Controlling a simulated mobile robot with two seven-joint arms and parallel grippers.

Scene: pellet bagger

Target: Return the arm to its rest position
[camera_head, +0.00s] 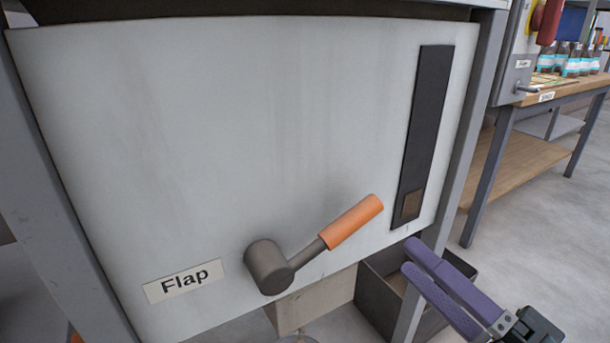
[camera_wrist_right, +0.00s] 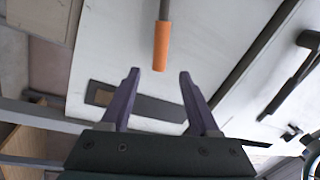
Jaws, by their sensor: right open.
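My right gripper (camera_head: 408,258) has purple fingers and is open and empty. In the head view it is at the lower right, below and to the right of the orange lever handle (camera_head: 352,221), clear of it. In the right wrist view the gripper (camera_wrist_right: 158,75) shows its fingers apart, with the orange handle (camera_wrist_right: 161,46) beyond the gap between them. The lever's dark hub (camera_head: 268,267) sits on the pale machine panel (camera_head: 250,120), to the right of the "Flap" label (camera_head: 184,281). The lever slants up to the right. My left gripper is not in view.
A dark slot strip (camera_head: 422,135) runs down the panel's right side. A grey frame post (camera_head: 462,150) stands beside it. An open dark bin (camera_head: 375,305) is below. A wooden workbench (camera_head: 565,92) with several bottles (camera_head: 575,62) stands at right, with open floor (camera_head: 540,230) before it.

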